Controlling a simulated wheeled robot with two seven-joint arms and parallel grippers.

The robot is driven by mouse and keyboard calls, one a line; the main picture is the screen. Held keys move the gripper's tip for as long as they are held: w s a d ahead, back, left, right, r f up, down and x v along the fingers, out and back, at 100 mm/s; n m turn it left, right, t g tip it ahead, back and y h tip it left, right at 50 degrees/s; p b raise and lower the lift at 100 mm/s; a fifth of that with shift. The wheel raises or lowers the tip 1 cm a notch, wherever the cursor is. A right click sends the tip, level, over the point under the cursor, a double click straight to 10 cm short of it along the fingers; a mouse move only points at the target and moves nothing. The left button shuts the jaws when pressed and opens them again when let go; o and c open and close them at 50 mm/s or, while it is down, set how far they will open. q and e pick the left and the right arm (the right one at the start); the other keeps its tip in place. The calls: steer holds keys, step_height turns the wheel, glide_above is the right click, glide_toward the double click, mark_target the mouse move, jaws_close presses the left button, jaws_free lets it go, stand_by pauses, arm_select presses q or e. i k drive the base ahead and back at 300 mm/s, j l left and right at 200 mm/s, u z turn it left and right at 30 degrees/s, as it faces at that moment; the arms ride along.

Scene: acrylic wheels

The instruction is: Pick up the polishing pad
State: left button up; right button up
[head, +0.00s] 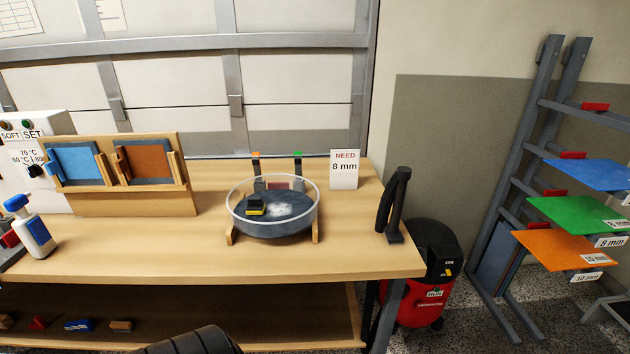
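What looks like the polishing pad (255,206), a small block with a dark top and a yellow layer beneath, sits inside the round clear-rimmed dish (272,232). A white patch (279,210) lies on the dish floor to its right. The dish rests on wooden supports on the workbench. Neither of my grippers shows in the head view. A dark ribbed shape at the bottom edge may be part of my arm. No gripper touches the pad.
The workbench (110,254) has clear wood around the dish. A "NEED 8 mm" card (344,169) stands behind it; a black hose nozzle (397,210) is at the right end. A spray bottle (36,235) and wooden panel holder (130,202) are left. A red vacuum (420,300) stands beside the bench.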

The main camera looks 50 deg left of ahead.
mark_target(256, 206)
steer(key=u, duration=2.8)
